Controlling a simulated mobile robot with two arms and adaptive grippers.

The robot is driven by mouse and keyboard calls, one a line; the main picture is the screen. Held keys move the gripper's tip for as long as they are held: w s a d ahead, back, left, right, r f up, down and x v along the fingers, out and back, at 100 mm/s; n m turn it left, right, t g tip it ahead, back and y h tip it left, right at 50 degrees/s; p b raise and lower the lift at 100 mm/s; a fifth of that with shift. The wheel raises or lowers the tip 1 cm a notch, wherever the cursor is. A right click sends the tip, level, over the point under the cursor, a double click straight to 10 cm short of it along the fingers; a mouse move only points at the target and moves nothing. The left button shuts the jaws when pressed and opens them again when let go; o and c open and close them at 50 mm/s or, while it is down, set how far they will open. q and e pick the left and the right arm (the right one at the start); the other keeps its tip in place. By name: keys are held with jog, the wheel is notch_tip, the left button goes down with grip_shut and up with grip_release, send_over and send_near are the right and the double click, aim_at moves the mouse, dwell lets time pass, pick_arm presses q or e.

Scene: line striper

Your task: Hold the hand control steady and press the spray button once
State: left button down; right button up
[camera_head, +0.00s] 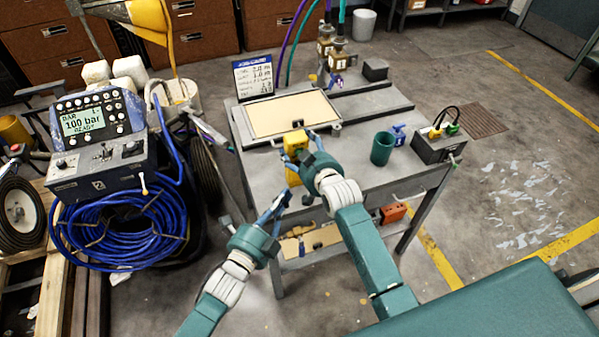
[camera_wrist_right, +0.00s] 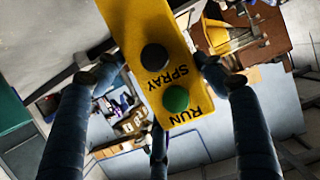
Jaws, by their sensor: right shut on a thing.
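In the right wrist view the hand control (camera_wrist_right: 150,25) shows a green button (camera_wrist_right: 176,98) by the word RUN and a dark button (camera_wrist_right: 154,56) by the word SPRAY. My right gripper (camera_wrist_right: 160,75) is shut on it, with blue fingers at both sides and a third finger below, partly hidden behind it. My right gripper (camera_head: 300,158) also shows in the head view. My left gripper (camera_head: 259,209) is lower left, apart from the control, with fingers spread and empty.
The workbench (camera_head: 350,180) carries a framed tan panel (camera_head: 291,113), a green cup (camera_head: 382,148) and a dark box (camera_head: 438,147) with connectors. The striper machine (camera_head: 95,140) with coiled blue hose (camera_head: 120,232) stands at left. An orange item (camera_head: 393,212) sits on the lower shelf.

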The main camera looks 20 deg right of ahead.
pick_arm(q)
jog(key=shift+w, duration=0.1)
jog(key=x, duration=1)
jog(key=shift+a, duration=0.1)
